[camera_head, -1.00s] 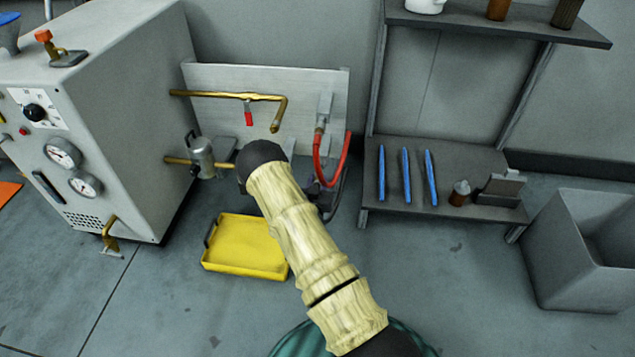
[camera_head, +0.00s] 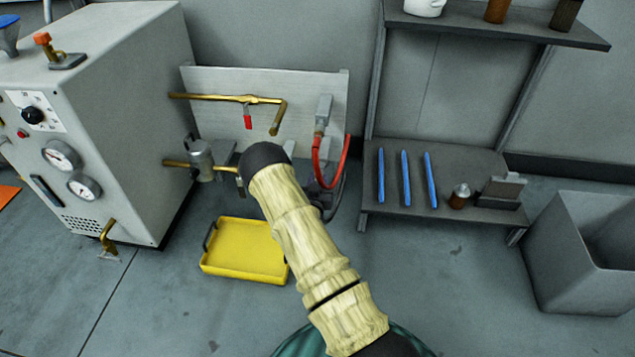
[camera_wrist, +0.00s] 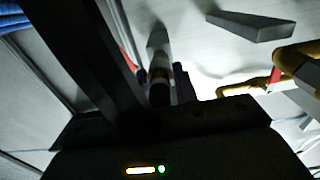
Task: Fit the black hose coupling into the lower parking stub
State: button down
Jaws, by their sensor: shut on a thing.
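My gripper (camera_wrist: 165,122) shows in the wrist view as a dark body with a dark bar running up to the left. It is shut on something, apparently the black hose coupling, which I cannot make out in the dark. In the head view my wrist hides the gripper in front of the lower part of the pale panel (camera_head: 215,125). A black hose (camera_head: 341,190) hangs just right of my wrist. A grey block (camera_head: 290,148), perhaps the lower parking stub, shows partly beside my wrist; a grey block (camera_wrist: 250,25) also shows in the wrist view.
A red hose (camera_head: 318,165) hangs from a grey fitting (camera_head: 324,108) at the panel's right. A brass pipe (camera_head: 225,97) with a red handle crosses the panel. A grey machine (camera_head: 130,110) stands left, a yellow tray (camera_head: 245,250) below, shelving (camera_head: 475,220) right.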

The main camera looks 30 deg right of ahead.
jog(key=shift+w+d, duration=0.15)
jog(key=c, duration=1)
grip_release()
jog(key=p+v, duration=0.7)
jog(key=v, duration=1)
